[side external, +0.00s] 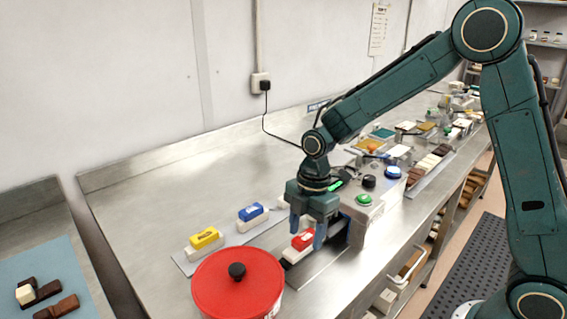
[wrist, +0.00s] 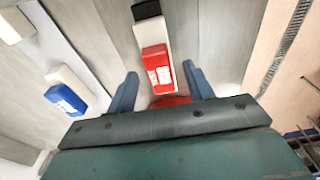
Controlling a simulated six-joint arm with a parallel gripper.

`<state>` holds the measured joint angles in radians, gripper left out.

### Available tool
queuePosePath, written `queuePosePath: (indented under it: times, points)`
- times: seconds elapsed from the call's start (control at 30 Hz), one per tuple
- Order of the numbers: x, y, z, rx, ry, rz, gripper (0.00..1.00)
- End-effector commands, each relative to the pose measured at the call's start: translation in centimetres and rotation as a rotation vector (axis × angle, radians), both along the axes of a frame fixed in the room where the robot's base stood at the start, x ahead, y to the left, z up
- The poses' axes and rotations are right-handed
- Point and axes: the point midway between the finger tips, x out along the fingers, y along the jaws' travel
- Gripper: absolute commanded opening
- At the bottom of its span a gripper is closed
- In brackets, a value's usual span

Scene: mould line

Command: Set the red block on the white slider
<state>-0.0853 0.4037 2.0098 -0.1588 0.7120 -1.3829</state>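The red block (side external: 304,240) with white markings lies on a white slider (side external: 294,254) in the side view, below my gripper (side external: 307,236). In the wrist view the red block (wrist: 158,68) sits between the blue fingers of my gripper (wrist: 160,71), with a gap on each side. The white slider (wrist: 152,35) sticks out past the block's upper end. My gripper is open and holds nothing. Its fingers partly hide the block in the side view. I cannot tell how the block's near end sits.
A yellow block (side external: 205,238) and a blue block (side external: 250,211) lie on white pieces to the left. A red-lidded pot (side external: 238,285) stands close in front. A grey box with buttons (side external: 368,212) is just right of my gripper.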

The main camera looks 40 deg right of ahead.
Motion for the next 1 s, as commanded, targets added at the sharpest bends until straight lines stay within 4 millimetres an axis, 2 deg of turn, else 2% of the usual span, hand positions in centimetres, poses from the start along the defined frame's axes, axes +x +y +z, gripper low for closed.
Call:
queuePosePath:
  times: [0.33, 0.53, 0.77, 1.0]
  points:
    - [0.0, 0.0, 0.2, 0.0, -0.001, 0.0, 0.52]
    - [0.1, -0.2, 1.4, 0.0, -0.003, 0.0, 0.52]
    - [0.1, -0.5, 4.5, 0.001, -0.005, -0.001, 0.52]
    - [0.1, -1.1, 8.6, 0.0, -0.005, -0.002, 0.52]
